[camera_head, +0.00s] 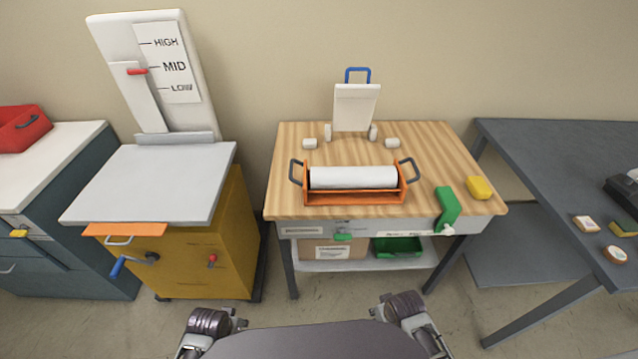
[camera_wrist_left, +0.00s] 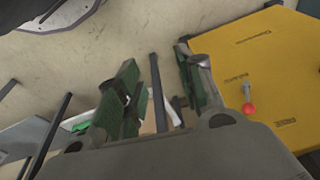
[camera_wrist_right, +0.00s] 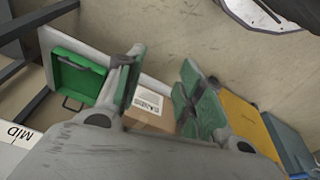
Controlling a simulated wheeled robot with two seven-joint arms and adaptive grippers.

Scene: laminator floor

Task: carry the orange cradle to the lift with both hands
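The orange cradle (camera_head: 355,198) sits on the wooden tabletop near its front edge, with a white roll (camera_head: 353,177) lying in it. It has a dark grey handle at each end, the left handle (camera_head: 296,172) and the right handle (camera_head: 410,169). The lift has a grey platform (camera_head: 150,185) on a yellow body (camera_head: 210,245), left of the table, with a red pointer (camera_head: 137,71) near MID. My left gripper (camera_wrist_left: 158,85) is open and empty, low before the furniture. My right gripper (camera_wrist_right: 160,88) is open and empty too. Both are well away from the cradle.
The wooden table (camera_head: 450,150) also holds a white stand (camera_head: 355,108) with a blue handle, small white rollers, a green lever (camera_head: 447,208) and a yellow block (camera_head: 479,187). A gap separates lift and table. A grey table (camera_head: 540,150) is right, a red box (camera_head: 22,128) far left.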

